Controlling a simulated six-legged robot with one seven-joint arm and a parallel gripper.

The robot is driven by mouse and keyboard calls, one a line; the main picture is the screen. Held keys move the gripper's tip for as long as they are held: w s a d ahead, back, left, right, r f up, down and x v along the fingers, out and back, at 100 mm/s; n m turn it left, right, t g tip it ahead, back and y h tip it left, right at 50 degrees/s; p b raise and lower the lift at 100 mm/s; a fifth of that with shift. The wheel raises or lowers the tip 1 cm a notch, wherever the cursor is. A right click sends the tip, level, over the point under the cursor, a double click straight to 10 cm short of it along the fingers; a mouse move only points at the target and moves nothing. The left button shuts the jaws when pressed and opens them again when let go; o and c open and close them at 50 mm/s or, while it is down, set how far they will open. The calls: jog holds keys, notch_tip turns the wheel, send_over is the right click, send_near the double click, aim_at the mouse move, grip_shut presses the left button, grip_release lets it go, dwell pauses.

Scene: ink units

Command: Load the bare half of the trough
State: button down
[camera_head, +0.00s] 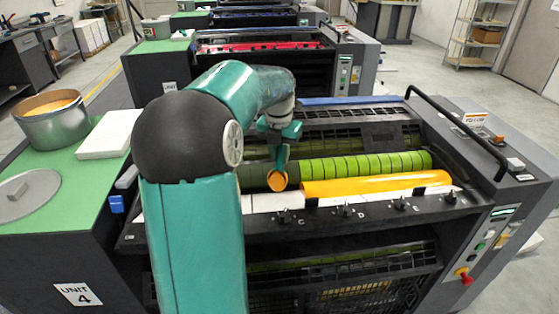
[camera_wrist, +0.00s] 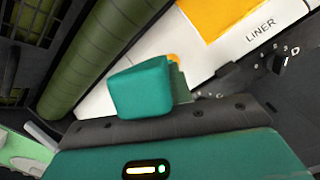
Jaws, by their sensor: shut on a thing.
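The trough runs along the front of the near unit. Orange ink (camera_head: 378,184) covers its right half. Its left half shows bare white liner (camera_head: 262,202). My gripper (camera_head: 279,164) hangs over the trough near the middle, shut on a small tool with a rounded orange end (camera_head: 280,182). The tool's handle is hidden by the jaws. In the wrist view, my gripper (camera_wrist: 168,86) shows a teal finger, with a bit of orange beyond it. White liner and the ink's edge (camera_wrist: 222,14) lie past it. I cannot tell whether the tool touches the liner.
An open tin of orange ink (camera_head: 52,118) stands on the green top at left, with a round grey lid (camera_head: 25,196) and a white stack (camera_head: 108,134). Green rollers (camera_head: 370,165) lie behind the trough. A black handrail (camera_head: 460,130) rises at right. Dark keys (camera_head: 345,211) line the front edge.

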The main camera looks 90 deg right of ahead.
aim_at(280, 159)
jog(key=shift+r, duration=3.8)
jog(key=shift+s, duration=0.1)
